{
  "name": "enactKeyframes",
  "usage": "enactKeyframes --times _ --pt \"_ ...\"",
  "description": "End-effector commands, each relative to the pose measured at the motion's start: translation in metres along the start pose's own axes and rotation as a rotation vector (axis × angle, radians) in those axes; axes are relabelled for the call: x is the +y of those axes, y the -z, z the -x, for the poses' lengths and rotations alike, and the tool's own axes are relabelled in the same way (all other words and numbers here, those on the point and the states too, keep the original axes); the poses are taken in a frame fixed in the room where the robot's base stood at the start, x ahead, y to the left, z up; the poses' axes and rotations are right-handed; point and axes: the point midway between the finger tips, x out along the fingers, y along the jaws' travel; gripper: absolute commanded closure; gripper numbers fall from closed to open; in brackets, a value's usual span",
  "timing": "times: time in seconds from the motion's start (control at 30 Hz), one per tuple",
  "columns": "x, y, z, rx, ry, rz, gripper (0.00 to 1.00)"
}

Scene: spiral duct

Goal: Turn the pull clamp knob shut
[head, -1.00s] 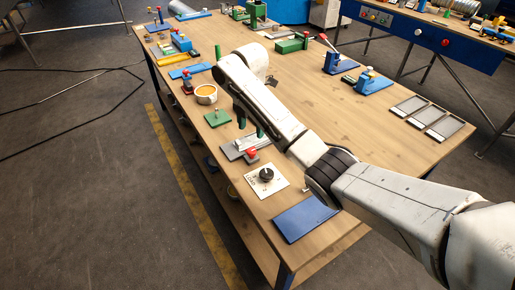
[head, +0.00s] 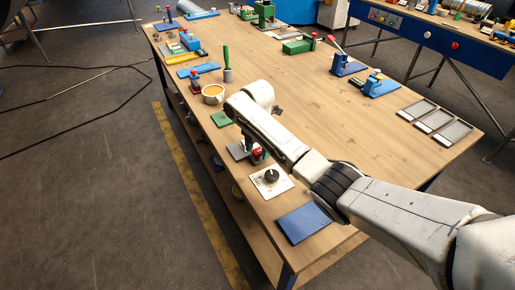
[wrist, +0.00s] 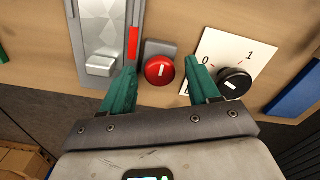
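A round red knob (wrist: 160,71) with a white mark sits on a small grey block beside a grey metal clamp plate (wrist: 98,32) with a red strip. In the wrist view the knob appears between the two green fingers of my gripper (wrist: 161,64), with gaps on both sides. My gripper is open and holds nothing. I cannot tell whether the fingertips are level with the knob or above it. In the head view my gripper (head: 252,145) points down over the red knob (head: 259,154), and partly hides the clamp plate (head: 237,151).
A white plate (head: 267,185) with a black dial (head: 271,175), marked 0 and 1, lies close to the right finger in the wrist view. A blue panel (head: 303,222) is nearer the table's end. An orange-filled cup (head: 213,94) stands farther along. The table's middle is clear.

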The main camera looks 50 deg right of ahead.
Motion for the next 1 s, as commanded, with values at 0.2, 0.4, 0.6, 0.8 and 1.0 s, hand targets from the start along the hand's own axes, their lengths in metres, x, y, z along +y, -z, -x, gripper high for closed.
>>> enactKeyframes --times 0.2,0.4,0.6,0.8,1.0 --pt "0.0 -0.0001 0.0003 0.0 0.0 0.0 0.61" --pt "0.0001 -0.0001 0.0004 0.0 0.0 0.0 0.8" --pt "0.0001 -0.0001 0.0006 0.0 -0.001 -0.001 0.94" --pt "0.0003 0.0001 0.0011 0.001 -0.001 -0.024 0.94" --pt "0.0004 0.0001 0.0019 0.001 -0.001 -0.113 0.94"
